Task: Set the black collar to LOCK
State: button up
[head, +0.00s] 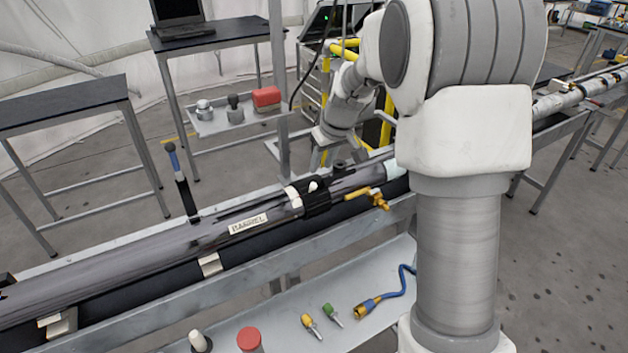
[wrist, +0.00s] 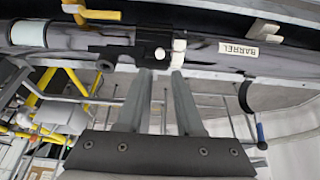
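The black collar (head: 318,198) is a ring around the long grey tube, just right of the BARREL label (head: 248,224). White pieces (head: 293,196) sit at its left edge. In the wrist view the collar (wrist: 152,42) lies just beyond my fingertips, with a white knob (wrist: 160,53) and white blocks (wrist: 179,45) on it. My gripper (wrist: 160,74) is open, one finger on each side of the white knob's line, with nothing visible between them. Whether a fingertip touches the collar is unclear. No LOCK mark is readable. In the head view my gripper is not clearly visible.
The tube (head: 120,262) rests in a long rail. A yellow fitting (head: 372,196) sticks out right of the collar. A dark upright with a blue top (head: 172,160) stands left. A lower shelf (head: 285,330) holds a blue hose (head: 385,297) and small capped parts.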

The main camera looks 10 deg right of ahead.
aim_at(314, 184)
jog(key=x, duration=0.9)
jog(key=shift+w+f+p, duration=0.15)
jog(key=shift+f+p, duration=0.05)
jog(key=shift+p, duration=0.1)
grip_shut()
dwell(1.0)
